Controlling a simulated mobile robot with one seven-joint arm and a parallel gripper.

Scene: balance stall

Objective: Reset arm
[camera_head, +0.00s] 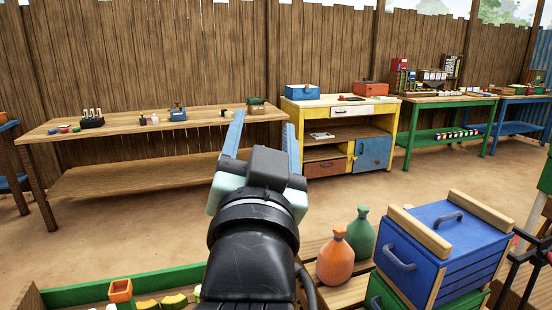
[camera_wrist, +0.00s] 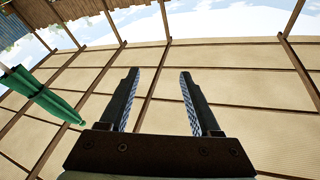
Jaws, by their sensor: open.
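My gripper (camera_head: 264,139) is raised in front of me in the head view, pointing away toward the tables along the fence. Its two blue-grey fingers stand apart with nothing between them. In the wrist view my gripper (camera_wrist: 160,75) is open and empty, with a beige panelled wall or fence and sky beyond it. No object touches the fingers. My dark arm covers part of the ground in the middle of the head view.
A wooden table (camera_head: 130,181), a yellow cabinet (camera_head: 340,110) and a green table (camera_head: 450,99) stand along the fence. Close at right are a blue box (camera_head: 440,240), an orange bottle (camera_head: 337,262) and a green bottle (camera_head: 361,235). A folded green umbrella (camera_wrist: 40,95) shows in the wrist view. Bare ground lies between.

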